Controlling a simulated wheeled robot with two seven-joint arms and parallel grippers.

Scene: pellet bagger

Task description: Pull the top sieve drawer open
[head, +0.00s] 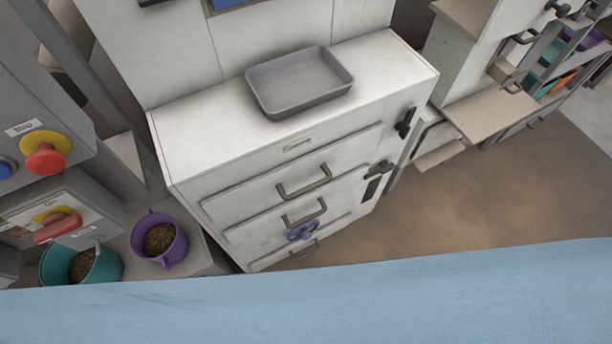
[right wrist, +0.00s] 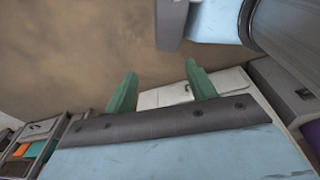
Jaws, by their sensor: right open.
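A white cabinet (head: 180,150) stands in the middle of the head view. Its top drawer (head: 240,200) has a grey bar handle (head: 304,182) and looks shut, flush with the front. A second bar handle (head: 304,212) sits on the drawer below, with a blue knob (head: 303,230) under it. My right gripper (right wrist: 161,69) shows in the right wrist view with its two green fingers wide apart and nothing between them. It is out of the head view, and no contact with the drawer handle shows. My left gripper is in neither view.
A grey tray (head: 300,82) lies on the cabinet top. Black latches (head: 406,122) line the cabinet's right edge. At left are a red stop button (head: 46,158), a purple cup (head: 160,240) and a teal cup (head: 80,264). Brown floor (head: 470,200) is free at right.

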